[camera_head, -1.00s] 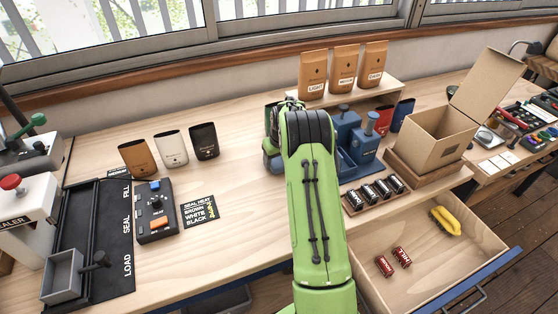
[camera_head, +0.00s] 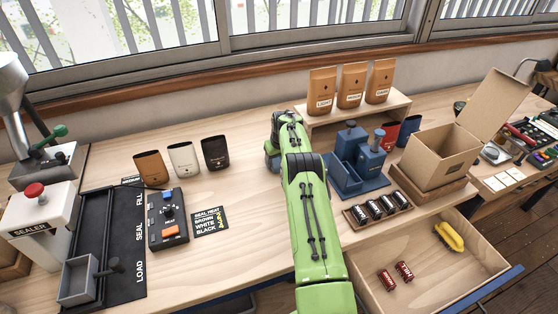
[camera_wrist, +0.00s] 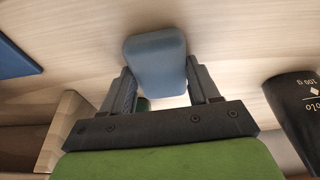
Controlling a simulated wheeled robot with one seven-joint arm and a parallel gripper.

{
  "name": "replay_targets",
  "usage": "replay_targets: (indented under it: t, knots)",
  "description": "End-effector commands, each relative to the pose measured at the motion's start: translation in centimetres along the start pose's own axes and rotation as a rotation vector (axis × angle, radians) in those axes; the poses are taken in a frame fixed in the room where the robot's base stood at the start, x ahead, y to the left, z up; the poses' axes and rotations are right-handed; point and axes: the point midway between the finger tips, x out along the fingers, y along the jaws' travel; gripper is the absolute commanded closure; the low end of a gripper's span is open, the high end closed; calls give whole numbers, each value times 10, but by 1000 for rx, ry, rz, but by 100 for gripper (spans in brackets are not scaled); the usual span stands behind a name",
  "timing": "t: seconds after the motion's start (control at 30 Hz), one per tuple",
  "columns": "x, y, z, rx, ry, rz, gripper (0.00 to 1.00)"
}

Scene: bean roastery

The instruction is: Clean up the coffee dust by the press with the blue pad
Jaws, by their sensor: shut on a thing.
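My gripper (camera_wrist: 165,88) is shut on the blue pad (camera_wrist: 155,58), a rounded block between its two fingers in the wrist view. It is over pale wood; I cannot tell whether the pad touches it. In the head view my green arm reaches across the bench, and its far end hides the gripper and pad. A sealer (camera_head: 38,222) with a red knob and a machine with a green handle (camera_head: 52,137) stand at the left; I cannot tell which one is the press. No coffee dust can be made out in either view.
Three open pouches (camera_head: 184,161) stand left of my arm, and the black one (camera_wrist: 296,105) is close in the wrist view. A blue stand (camera_head: 358,165), a shelf with bags (camera_head: 350,87) and an open cardboard box (camera_head: 438,155) are right. An open drawer (camera_head: 440,285) juts out front.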

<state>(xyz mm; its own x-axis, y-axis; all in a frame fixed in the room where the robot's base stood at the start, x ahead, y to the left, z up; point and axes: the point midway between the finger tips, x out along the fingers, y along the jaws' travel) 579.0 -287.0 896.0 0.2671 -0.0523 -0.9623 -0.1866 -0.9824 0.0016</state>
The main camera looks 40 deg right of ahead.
Motion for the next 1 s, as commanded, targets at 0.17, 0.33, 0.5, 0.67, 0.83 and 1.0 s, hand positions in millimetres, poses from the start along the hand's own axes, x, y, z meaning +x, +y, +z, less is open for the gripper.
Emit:
replay_targets:
  t: [0.17, 0.33, 0.5, 0.67, 0.83, 1.0]
  knots:
    - [2, 0, 2, 0, -4, -1, 74]
    - [-6, 0, -1, 0, -4, -1, 74]
    - [-27, 0, -7, 0, -2, -1, 74]
    - [-46, 0, -12, 0, -1, 0, 74]
    - [-59, 0, -16, 0, -1, 0, 74]
    - [-57, 0, -15, 0, -2, -1, 74]
